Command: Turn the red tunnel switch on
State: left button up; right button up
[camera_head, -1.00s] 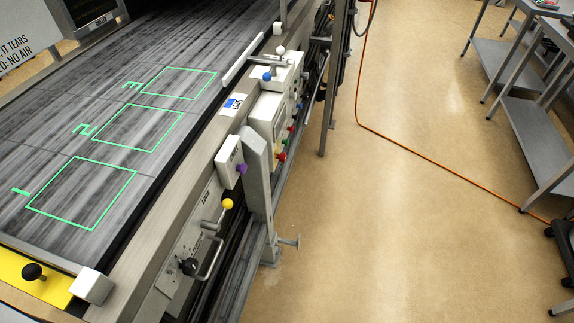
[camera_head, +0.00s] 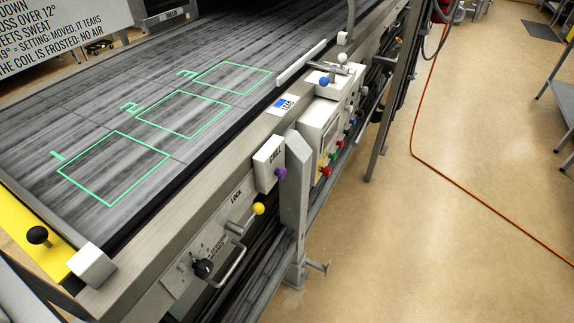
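A red knob (camera_head: 326,171) sticks out low on the front of a white control box (camera_head: 318,122) on the machine's side rail. Neither of my grippers is in view.
The conveyor belt (camera_head: 110,120) carries green squares marked 1, 2 and 3. A purple knob (camera_head: 281,174), yellow knob (camera_head: 258,209) and black knob (camera_head: 203,268) line the near side. A post (camera_head: 297,190) stands before the control box. An orange cable (camera_head: 440,165) crosses the open floor.

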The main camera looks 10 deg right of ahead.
aim_at(325, 171)
jog(key=i+l+u, duration=0.2)
jog(key=l+u, duration=0.15)
jog(key=l, duration=0.3)
jog(key=i+l+u, duration=0.1)
jog(key=l+u, duration=0.3)
jog(key=l, duration=0.3)
jog(key=l+u, duration=0.35)
jog(key=l, duration=0.35)
